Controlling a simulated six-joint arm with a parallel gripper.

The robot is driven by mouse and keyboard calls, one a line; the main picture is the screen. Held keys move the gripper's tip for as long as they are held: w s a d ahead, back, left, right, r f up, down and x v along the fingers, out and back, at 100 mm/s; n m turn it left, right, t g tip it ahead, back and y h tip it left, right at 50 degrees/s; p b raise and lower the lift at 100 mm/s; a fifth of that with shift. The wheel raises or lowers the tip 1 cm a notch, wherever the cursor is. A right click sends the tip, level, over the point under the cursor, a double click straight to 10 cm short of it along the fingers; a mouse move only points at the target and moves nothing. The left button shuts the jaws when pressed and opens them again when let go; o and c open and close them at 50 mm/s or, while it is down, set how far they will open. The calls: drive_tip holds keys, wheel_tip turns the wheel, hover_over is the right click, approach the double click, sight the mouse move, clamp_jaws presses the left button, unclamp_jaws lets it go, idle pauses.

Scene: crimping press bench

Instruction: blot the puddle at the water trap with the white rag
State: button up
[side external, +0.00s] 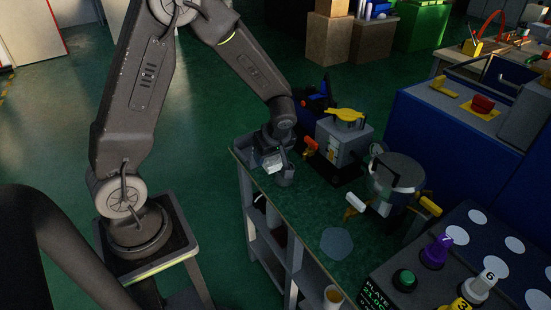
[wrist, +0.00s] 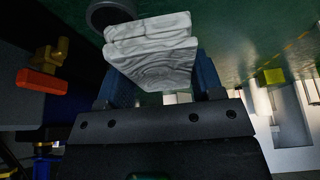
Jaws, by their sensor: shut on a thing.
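My gripper (side external: 273,155) is shut on the white rag (wrist: 150,48), a folded, wrinkled block between the blue fingers in the wrist view. In the side view the rag (side external: 271,163) shows as a small pale patch under my wrist, above the near left end of the bench. A small dark grey cylinder (side external: 285,177) stands just right of the rag; it may be the water trap. A round dark rim (wrist: 110,12) shows beside the rag in the wrist view. A flat blue-grey patch (side external: 337,243) lies on the bench; I cannot tell whether it is the puddle.
A grey press box with a yellow knob (side external: 346,116) and an orange-handled valve (side external: 311,145) stand behind the gripper. A lidded metal pot (side external: 397,175) stands to the right. A button panel (side external: 440,270) is at lower right. The bench around the blue-grey patch is clear.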

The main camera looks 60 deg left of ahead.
drive_tip(key=o, duration=0.4)
drive_tip(key=c, duration=0.3)
drive_tip(key=w+d+f, duration=0.1)
drive_tip(key=d+f, duration=0.1)
drive_tip(key=d, duration=0.1)
drive_tip(key=w+d+f, duration=0.2)
drive_tip(key=d, duration=0.2)
drive_tip(key=w+d+f, duration=0.2)
drive_tip(key=d, duration=0.1)
drive_tip(key=shift+w+d+f, duration=0.2)
drive_tip(key=shift+d+f, duration=0.05)
drive_tip(key=shift+c, duration=0.2)
